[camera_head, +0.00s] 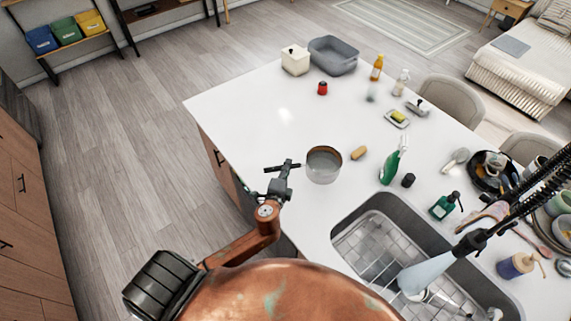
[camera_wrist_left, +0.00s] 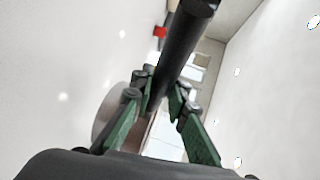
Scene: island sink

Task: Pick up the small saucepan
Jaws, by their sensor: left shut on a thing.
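The small saucepan (camera_head: 323,166) is a grey, round, open pan with a dark handle. It is at the left part of the white island counter (camera_head: 260,110), and I cannot tell whether its base touches the top. My left gripper (camera_head: 281,178) is shut on its handle, at the pan's left side. In the left wrist view, the black handle (camera_wrist_left: 180,52) runs between the green-padded fingers (camera_wrist_left: 164,92), and part of the pan's wall (camera_wrist_left: 108,116) shows behind them. My right gripper is not in view.
The sink (camera_head: 365,215) is in front to the right. A red can (camera_head: 322,88) stands farther back. The counter left and behind the pan is clear.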

